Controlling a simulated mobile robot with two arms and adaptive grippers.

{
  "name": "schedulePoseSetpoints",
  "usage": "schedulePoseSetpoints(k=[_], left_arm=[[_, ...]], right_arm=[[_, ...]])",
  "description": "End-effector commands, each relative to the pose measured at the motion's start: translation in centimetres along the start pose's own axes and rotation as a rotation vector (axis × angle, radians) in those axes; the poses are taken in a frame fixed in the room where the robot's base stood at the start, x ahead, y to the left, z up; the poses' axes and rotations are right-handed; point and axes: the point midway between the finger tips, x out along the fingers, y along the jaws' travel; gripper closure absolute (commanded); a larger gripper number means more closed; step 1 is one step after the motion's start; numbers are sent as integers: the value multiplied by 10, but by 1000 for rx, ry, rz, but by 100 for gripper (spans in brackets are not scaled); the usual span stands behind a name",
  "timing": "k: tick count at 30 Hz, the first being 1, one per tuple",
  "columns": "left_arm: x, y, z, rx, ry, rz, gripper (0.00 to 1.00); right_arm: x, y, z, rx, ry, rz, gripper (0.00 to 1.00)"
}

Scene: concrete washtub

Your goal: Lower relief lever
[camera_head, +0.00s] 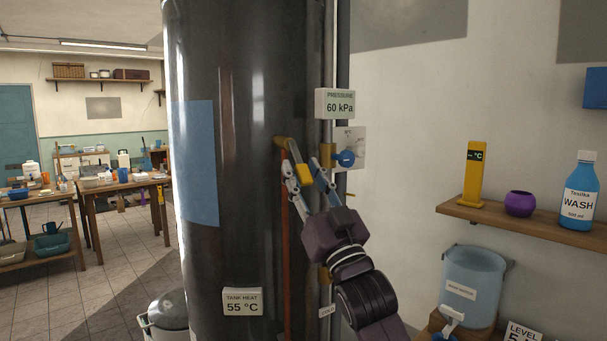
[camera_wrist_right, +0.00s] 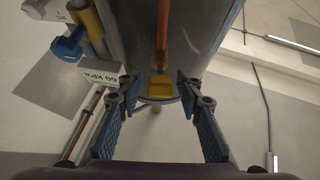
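A yellow tab (camera_head: 303,174), which looks like the handle of the relief lever, sticks out from a brass fitting (camera_head: 283,142) on the front of the tall dark tank (camera_head: 262,60). It also shows in the right wrist view (camera_wrist_right: 162,84), between and a little beyond my fingertips. My right gripper (camera_head: 304,178) is open with one finger on each side of the tab. In the right wrist view, gaps show between the tab and both blue-padded fingers (camera_wrist_right: 160,90). My left gripper is not in view.
Right of the fitting is a blue valve knob (camera_head: 346,158) on a pipe, below a "60 kPa" sign (camera_head: 334,104). An orange pipe (camera_head: 286,240) runs down the tank. A "55 °C" sign (camera_head: 242,302) is low on it. A wall shelf (camera_head: 530,226) holds a bottle and a purple pot.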

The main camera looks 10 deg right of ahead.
Motion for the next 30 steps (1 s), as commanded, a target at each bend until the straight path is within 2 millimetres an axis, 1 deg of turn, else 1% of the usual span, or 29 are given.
schedulePoseSetpoints(k=[8, 11, 14, 24, 27, 30], left_arm=[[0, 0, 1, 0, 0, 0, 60], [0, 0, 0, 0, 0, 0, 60], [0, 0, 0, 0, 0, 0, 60], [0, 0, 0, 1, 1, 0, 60], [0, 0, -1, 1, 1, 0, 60], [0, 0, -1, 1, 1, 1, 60]], right_arm=[[0, 0, -1, -1, 1, 0, 64], [-5, 0, 0, 0, 0, 0, 64], [-17, 1, 1, -1, 0, 1, 64], [-86, 0, 1, 0, -2, 0, 64], [-101, 0, 1, 1, -2, 0, 64], [-112, 0, 1, 0, -2, 0, 64]])
